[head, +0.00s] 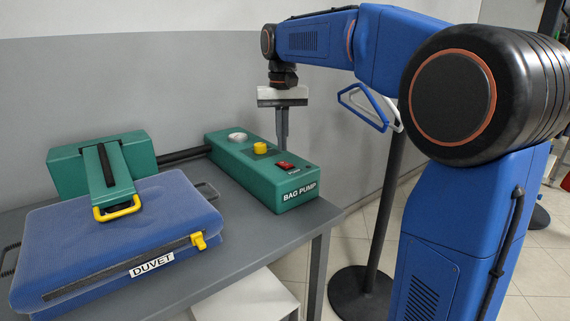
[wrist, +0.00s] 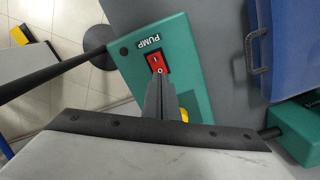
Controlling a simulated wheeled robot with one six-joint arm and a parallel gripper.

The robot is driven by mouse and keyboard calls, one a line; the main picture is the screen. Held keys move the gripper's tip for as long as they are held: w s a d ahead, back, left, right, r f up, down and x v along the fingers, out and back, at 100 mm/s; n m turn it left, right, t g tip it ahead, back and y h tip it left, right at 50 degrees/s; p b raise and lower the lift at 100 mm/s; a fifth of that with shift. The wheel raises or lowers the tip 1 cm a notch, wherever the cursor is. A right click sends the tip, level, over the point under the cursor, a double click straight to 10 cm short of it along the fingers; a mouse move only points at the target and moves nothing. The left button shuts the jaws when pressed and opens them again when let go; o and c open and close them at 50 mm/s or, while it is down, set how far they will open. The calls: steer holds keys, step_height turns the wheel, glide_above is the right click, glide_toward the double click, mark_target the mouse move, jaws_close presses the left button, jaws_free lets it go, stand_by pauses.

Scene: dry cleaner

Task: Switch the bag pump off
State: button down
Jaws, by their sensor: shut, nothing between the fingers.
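The bag pump (head: 232,160) is a green box on the grey table, labelled BAG PUMP at its near end. Its red rocker switch (head: 285,165) sits on top near that end. The wrist view shows the switch (wrist: 157,60) with I and O marks; I cannot tell which side is pressed. My gripper (head: 283,143) is shut and empty, pointing down above the pump. In the wrist view, my gripper (wrist: 157,80) covers the pump top beside the switch's O end. It appears apart from the switch.
A yellow knob (head: 260,147) and a white dial (head: 237,136) share the pump's top. A blue bag labelled DUVET (head: 110,235) lies left, under a green clamp unit (head: 131,152) with a yellow handle. A black pole stand (head: 385,210) with hangers stands right of the table (head: 255,235).

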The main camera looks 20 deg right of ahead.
mark_target(282, 162)
steer(key=shift+r, duration=1.65)
steer(key=shift+t, duration=0.5)
steer(key=s, duration=0.2)
steer(key=s+d+f, duration=0.1)
steer(key=s, duration=0.2)
steer(key=s+f, duration=0.1)
steer(key=s, duration=0.1)
steer(key=shift+s+d+f, duration=0.1)
steer(key=shift+s+d, duration=0.05)
steer(key=shift+s, duration=0.15)
steer(key=s+d+f+n+t, duration=0.1)
steer(key=s+f+t, duration=0.1)
steer(key=s+f, duration=0.8)
steer(key=s+d+f+n+t, duration=0.1)
steer(key=s+f, duration=0.9)
steer(key=s, duration=0.4)
steer(key=shift+s+d+f+t, duration=0.25)
steer(key=shift+f+t, duration=0.1)
steer(key=shift+t, duration=0.05)
